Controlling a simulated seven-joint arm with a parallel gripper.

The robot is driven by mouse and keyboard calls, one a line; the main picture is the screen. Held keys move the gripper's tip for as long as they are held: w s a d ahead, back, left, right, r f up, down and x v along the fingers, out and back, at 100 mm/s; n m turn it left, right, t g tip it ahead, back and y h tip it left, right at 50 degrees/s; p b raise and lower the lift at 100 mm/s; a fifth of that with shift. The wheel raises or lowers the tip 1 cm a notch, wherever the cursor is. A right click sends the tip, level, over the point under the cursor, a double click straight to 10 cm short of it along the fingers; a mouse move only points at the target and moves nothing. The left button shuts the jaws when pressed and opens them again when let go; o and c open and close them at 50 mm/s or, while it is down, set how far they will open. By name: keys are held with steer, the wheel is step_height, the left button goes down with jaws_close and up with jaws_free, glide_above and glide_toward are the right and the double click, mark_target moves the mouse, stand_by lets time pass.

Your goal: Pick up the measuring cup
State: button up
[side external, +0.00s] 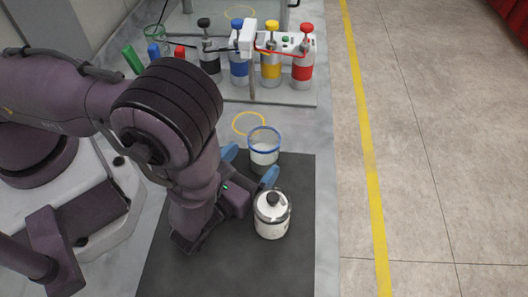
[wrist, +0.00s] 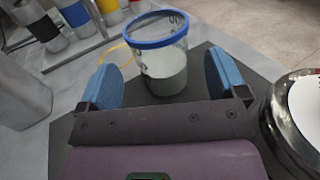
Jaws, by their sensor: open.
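The measuring cup (side external: 264,147) is clear with a blue rim and has greyish-white contents. It stands upright at the far edge of the dark mat (side external: 240,262). In the wrist view the cup (wrist: 165,65) is straight ahead, between and slightly beyond the two blue fingertips. My gripper (side external: 249,165) is low over the mat, its blue fingers spread apart. In the wrist view my gripper (wrist: 162,84) is open, with a finger on either side of the cup. I see gaps beside the cup and no clear contact.
A metal lidded jar (side external: 271,215) stands close beside my right finger and also shows in the wrist view (wrist: 295,108). Several coloured bottles (side external: 270,68) stand on a rack behind. A yellow ring (side external: 249,124) marks the bench behind the cup.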

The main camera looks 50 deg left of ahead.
mark_target(271, 139)
steer(key=shift+x, duration=2.75)
steer(key=c, duration=1.1)
